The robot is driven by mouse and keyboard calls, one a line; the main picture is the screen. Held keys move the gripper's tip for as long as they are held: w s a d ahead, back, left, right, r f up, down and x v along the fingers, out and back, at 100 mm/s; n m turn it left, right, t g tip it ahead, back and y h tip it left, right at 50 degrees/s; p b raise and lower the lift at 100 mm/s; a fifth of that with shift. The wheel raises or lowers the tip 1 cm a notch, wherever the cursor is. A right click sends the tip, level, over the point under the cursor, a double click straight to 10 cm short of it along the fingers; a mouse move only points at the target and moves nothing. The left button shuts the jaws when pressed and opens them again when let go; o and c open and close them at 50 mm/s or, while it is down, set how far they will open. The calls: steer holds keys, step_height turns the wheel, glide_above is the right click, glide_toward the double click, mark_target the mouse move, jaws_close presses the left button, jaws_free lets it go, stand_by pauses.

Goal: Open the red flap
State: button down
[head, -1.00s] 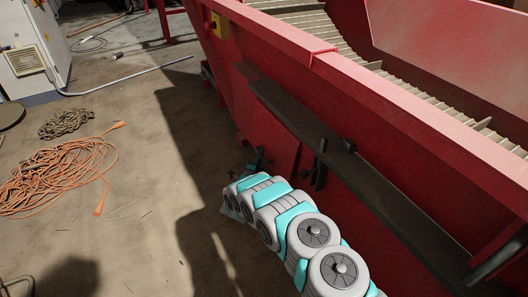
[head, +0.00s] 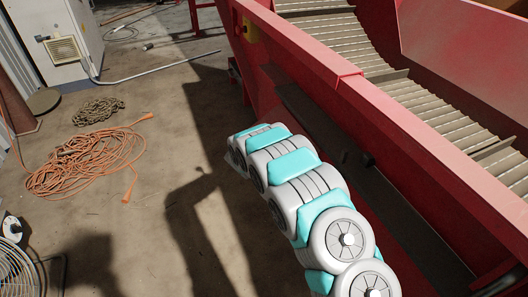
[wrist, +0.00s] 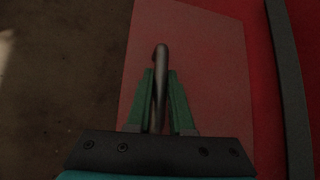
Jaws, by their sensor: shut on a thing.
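In the wrist view, my gripper (wrist: 161,76) has its two green fingers closed around a slim metal handle (wrist: 162,52). The handle stands in front of a flat, paler red panel, the red flap (wrist: 205,65). Brown floor shows left of the flap and darker red metal shows right of it. I cannot tell how far the flap stands open. In the head view, my white and teal arm reaches along the side of the red machine (head: 335,70).
A dark rail (wrist: 288,80) runs right of the flap in the wrist view. A ribbed conveyor (head: 435,100) lies inside the machine.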

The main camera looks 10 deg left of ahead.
steer(key=shift+s+a+r+m+g+y, duration=0.1)
steer(key=shift+a+r+m+g+y, duration=0.1)
steer(key=shift+r, duration=0.35)
steer(key=shift+s+a+r+m+g+y, duration=0.1)
steer(key=shift+a+r, duration=0.05)
steer(key=shift+r, duration=0.4)
steer(key=shift+w, duration=0.1)
steer(key=c, duration=0.8)
jaws_free()
steer(key=shift+f, duration=0.1)
steer(key=shift+s+d+r+b, duration=0.1)
steer(key=shift+s+r+b, duration=0.2)
steer(key=shift+s, duration=0.2)
steer(key=b+v, duration=0.1)
steer(key=v, duration=0.5)
steer(key=shift+s+r, duration=0.25)
